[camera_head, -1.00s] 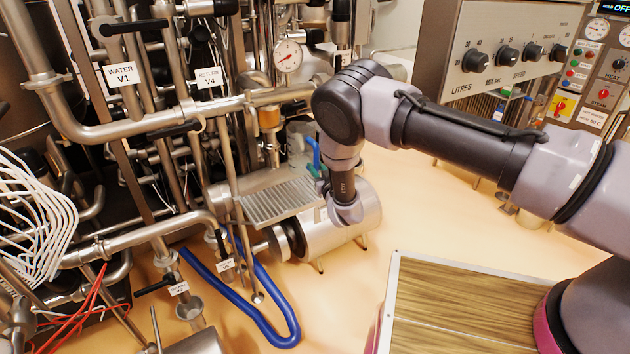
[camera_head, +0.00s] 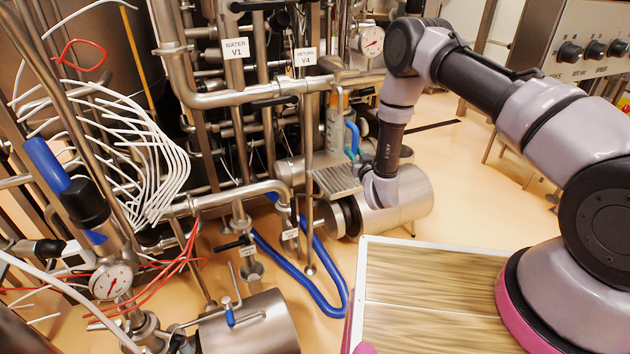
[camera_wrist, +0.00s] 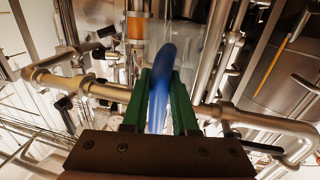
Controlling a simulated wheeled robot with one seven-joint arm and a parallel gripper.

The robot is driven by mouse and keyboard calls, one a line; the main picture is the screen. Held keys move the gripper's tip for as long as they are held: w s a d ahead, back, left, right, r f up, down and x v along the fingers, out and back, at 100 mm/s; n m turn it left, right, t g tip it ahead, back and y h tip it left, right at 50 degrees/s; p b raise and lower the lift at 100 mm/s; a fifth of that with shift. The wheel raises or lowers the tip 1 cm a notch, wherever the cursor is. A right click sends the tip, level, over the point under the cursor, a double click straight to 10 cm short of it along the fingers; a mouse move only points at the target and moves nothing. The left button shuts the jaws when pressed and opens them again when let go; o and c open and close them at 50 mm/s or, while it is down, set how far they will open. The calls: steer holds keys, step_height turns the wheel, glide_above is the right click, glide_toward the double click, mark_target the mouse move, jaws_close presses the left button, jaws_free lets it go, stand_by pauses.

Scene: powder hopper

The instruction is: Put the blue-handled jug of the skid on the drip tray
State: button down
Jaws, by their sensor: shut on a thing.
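The jug (camera_head: 334,130) looks clear and stands upright in the head view, at the back edge of the ribbed metal drip tray (camera_head: 338,183). Its blue handle (camera_head: 353,136) is on its right side. My gripper (camera_head: 355,158) is shut on this handle, and my wrist hides part of that area. In the wrist view, the blue handle (camera_wrist: 160,80) runs between the green fingers of my gripper (camera_wrist: 160,95). I cannot tell whether the jug's base touches the tray or hangs above it.
Steel pipes with a WATER V1 label (camera_head: 235,47) crowd the left of the tray. A round dial gauge (camera_head: 371,41) is above it. A steel motor-like cylinder (camera_head: 405,200) lies below right. A blue hose (camera_head: 325,300) loops on the floor. White cables (camera_head: 140,140) hang at left.

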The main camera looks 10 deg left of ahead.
steer(key=shift+s+a+f, duration=0.1)
steer(key=shift+f, duration=2.35)
steer(key=shift+a+f, duration=0.1)
steer(key=shift+f, duration=2.35)
steer(key=c, duration=0.7)
jaws_free()
steer(key=shift+f, duration=0.15)
